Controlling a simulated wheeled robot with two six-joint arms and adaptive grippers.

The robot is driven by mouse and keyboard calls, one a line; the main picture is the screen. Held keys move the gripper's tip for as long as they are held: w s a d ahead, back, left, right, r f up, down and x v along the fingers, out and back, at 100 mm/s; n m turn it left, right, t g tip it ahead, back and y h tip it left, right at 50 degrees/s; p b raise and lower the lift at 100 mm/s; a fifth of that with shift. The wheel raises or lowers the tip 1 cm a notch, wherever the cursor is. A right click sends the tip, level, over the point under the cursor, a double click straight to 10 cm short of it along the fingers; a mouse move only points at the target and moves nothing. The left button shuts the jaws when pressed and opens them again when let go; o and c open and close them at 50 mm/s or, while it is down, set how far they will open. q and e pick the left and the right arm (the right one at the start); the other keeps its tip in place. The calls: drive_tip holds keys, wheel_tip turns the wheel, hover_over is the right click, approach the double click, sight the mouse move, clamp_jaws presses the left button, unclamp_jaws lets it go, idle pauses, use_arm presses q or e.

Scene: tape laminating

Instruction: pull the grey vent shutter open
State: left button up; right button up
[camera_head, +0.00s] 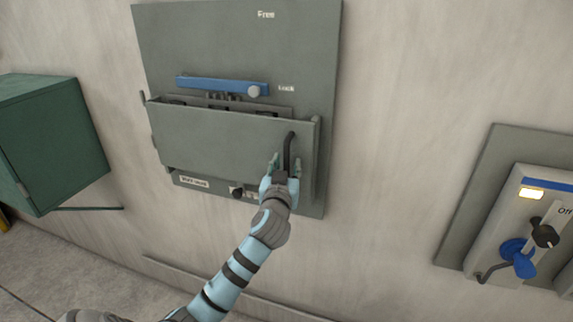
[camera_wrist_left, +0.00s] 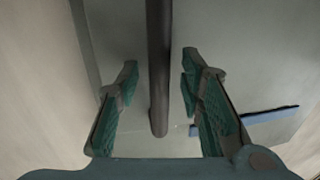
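The grey vent shutter (camera_head: 215,140) is a wide panel on a grey wall plate (camera_head: 318,60). Its top edge stands off from the plate, with a gap showing dark parts behind it. A black bar handle (camera_head: 288,148) is on the shutter's right part; it also shows as a dark bar (camera_wrist_left: 158,95) in the left wrist view. My left gripper (camera_head: 284,163) is at this handle. In the left wrist view its green-padded fingers (camera_wrist_left: 160,75) stand on either side of the bar, with gaps visible on both sides. My right gripper is not in view.
A blue bar (camera_head: 215,84) with a round knob lies above the shutter, near labels "Free" and "Lock". A green cabinet (camera_head: 55,140) juts out at the left. A switch panel (camera_head: 515,225) with a blue knob is at the right. The wall between is bare.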

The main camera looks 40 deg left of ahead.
use_arm(q)
drive_tip(key=shift+w+a, duration=0.1)
drive_tip(key=shift+w, duration=0.1)
clamp_jaws()
idle(0.3)
